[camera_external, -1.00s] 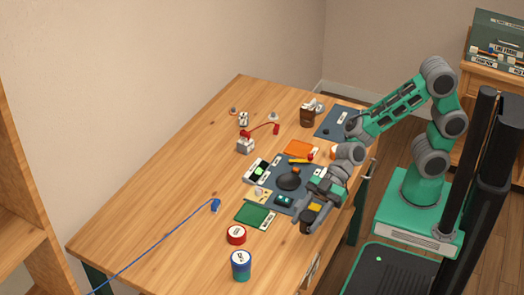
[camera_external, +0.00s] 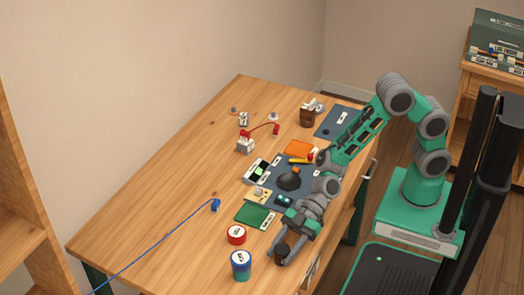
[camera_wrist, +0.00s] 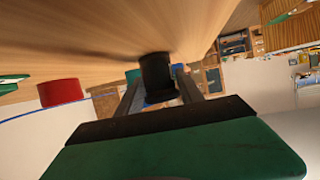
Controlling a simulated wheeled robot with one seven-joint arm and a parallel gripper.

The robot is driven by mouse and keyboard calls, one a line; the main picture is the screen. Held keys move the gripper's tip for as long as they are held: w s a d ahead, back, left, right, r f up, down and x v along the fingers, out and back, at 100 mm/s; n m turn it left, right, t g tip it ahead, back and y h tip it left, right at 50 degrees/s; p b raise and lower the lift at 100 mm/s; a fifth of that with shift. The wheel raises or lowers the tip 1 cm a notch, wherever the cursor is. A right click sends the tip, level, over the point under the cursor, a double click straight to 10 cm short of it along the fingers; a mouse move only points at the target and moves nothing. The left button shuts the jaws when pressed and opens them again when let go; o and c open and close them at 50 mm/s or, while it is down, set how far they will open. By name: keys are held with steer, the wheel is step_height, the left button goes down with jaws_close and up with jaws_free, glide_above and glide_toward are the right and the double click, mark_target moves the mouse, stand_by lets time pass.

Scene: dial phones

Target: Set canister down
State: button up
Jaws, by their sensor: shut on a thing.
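My gripper (camera_external: 281,256) is shut on a small black canister (camera_external: 281,250) near the front edge of the wooden table (camera_external: 150,235). In the wrist view the black canister (camera_wrist: 157,78) sits between the two fingers (camera_wrist: 157,92). Its one end is close to the tabletop, and I cannot tell if it touches. A blue and teal can (camera_external: 241,266) stands left of my gripper; it is partly hidden behind the black canister in the wrist view (camera_wrist: 134,76). A red round tin (camera_external: 236,235) lies farther back and also shows in the wrist view (camera_wrist: 62,92).
A green board (camera_external: 255,215), a dark mat (camera_external: 284,172) with a black domed part (camera_external: 289,181), and an orange pad (camera_external: 298,149) lie behind my gripper. A blue cord (camera_external: 160,247) crosses the left side. The tabletop's left middle is mostly clear.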

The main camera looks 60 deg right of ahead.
steer(key=o, duration=1.3)
steer(key=shift+r+p, duration=0.2)
steer(key=shift+p, duration=0.15)
steer(key=v, duration=1.2)
steer(key=shift+b, duration=0.4)
